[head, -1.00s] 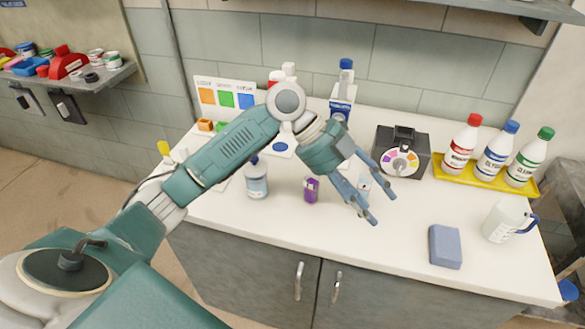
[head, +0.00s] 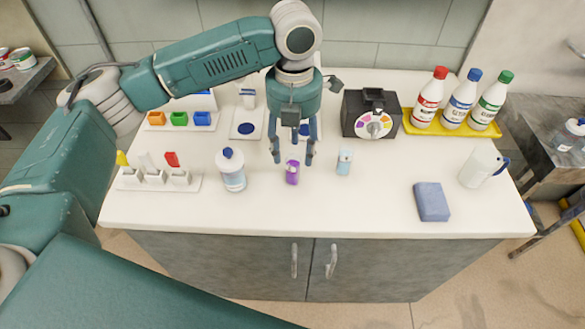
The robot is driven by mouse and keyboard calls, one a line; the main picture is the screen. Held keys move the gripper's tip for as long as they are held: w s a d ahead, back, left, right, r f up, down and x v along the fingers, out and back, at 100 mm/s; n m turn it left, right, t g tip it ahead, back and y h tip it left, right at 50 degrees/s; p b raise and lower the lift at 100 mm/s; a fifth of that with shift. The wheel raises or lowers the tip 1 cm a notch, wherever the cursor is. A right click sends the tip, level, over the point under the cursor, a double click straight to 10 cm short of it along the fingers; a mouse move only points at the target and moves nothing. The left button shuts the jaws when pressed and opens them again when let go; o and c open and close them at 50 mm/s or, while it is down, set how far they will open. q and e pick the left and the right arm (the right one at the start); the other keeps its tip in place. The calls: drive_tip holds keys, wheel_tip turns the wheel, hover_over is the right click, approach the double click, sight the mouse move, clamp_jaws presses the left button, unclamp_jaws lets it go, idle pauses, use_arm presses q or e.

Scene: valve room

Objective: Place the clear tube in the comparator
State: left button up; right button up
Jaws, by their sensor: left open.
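The clear tube (head: 344,162) is a small, pale, see-through vial standing upright on the white counter, right of a small purple tube (head: 292,173). The comparator (head: 356,112) is a black box with a colour wheel on its front, standing behind and right of the clear tube. My left gripper (head: 293,158) points down with its fingers apart. Its fingertips show just behind or above the purple tube, left of the clear tube; I cannot tell their exact height. Nothing shows between the fingers. My right gripper is out of view.
A white bottle with a blue cap (head: 232,171) stands left of the purple tube. A rack with coloured droppers (head: 158,182) is farther left. A yellow tray (head: 436,128) holds three bottles. A blue sponge (head: 432,202) and a jug (head: 480,166) are at right. The front middle counter is clear.

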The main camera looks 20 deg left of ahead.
sight(293, 163)
use_arm(q)
wheel_tip(293, 163, down, 4)
drive_tip(key=shift+s+f+p, duration=0.15)
drive_tip(key=shift+f+p, duration=0.05)
drive_tip(key=shift+p, duration=0.6)
drive_tip(key=shift+f, duration=0.3)
drive_tip(key=shift+a+f, duration=0.1)
drive_tip(key=shift+f, duration=0.05)
drive_tip(key=c, duration=1.2)
clamp_jaws()
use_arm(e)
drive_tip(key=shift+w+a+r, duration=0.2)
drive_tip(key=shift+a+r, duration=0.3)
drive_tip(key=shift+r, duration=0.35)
